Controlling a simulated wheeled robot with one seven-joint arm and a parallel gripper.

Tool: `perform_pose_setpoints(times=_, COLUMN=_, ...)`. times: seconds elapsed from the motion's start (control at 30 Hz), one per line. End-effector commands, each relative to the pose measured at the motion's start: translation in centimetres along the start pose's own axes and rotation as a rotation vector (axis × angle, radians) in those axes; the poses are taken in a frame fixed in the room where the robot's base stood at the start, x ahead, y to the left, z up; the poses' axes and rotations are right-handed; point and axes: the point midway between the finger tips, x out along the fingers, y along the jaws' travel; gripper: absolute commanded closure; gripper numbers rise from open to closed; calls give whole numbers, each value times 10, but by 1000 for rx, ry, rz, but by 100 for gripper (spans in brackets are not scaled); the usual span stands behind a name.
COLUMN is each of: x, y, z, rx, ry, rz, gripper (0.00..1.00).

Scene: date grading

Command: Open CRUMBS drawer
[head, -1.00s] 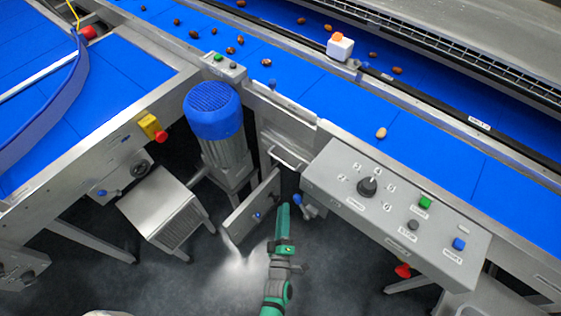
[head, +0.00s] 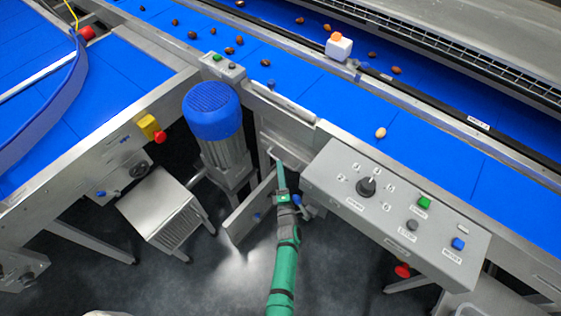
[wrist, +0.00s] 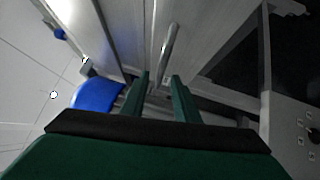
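A pale grey drawer front with a bar handle (head: 292,160) sits under the conveyor side, just left of the control panel. In the wrist view the bar handle (wrist: 169,42) stands out ahead of my gripper. No CRUMBS label is readable. My green gripper (head: 280,164) reaches up to the handle's left part in the head view and partly covers it. In the wrist view its two fingers (wrist: 160,80) are apart, with the near end of the bar showing between the tips. I cannot tell whether they touch it. The drawer looks shut.
The control panel (head: 330,185) with knob and buttons juts out to the right. Dates lie on the blue belt (head: 330,112). The floor in front is clear.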

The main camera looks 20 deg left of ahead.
Motion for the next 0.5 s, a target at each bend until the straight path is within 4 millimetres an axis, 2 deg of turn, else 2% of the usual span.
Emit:
perform_pose_setpoints(times=0.03, x=9, y=0, z=1, rx=-2, ry=1, rz=0, gripper=72)
perform_pose_setpoints(times=0.2, x=28, y=0, z=3, rx=-1, ry=-4, rz=0, gripper=72)
perform_pose_setpoints(times=0.5, x=39, y=-1, z=4, rx=-1, ry=-6, rz=-2, gripper=72)
